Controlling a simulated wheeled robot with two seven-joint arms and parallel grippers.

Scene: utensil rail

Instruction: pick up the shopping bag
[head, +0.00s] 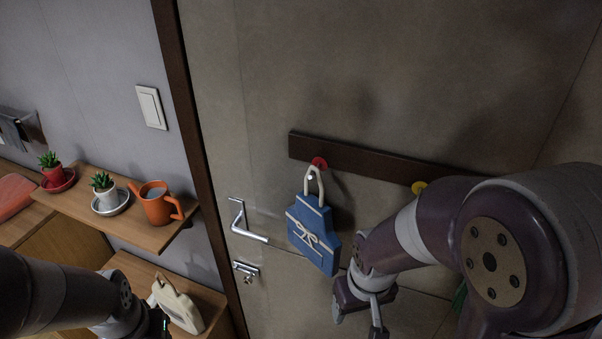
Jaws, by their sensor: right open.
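A cream bag (178,304) with a looped handle, which looks like the shopping bag, rests on the lower wooden shelf at the bottom left. My left forearm comes in from the left and ends just beside it, covering part of the shelf; the left fingers do not show. My right gripper (359,314) is open and empty in front of the door, well to the right of the cream bag.
A dark rail (360,156) carries the red hook and a yellow one (419,187). A door handle (246,224) sits left of the blue item. The upper shelf (130,221) holds an orange watering can (157,203) and two potted plants, above the cream bag.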

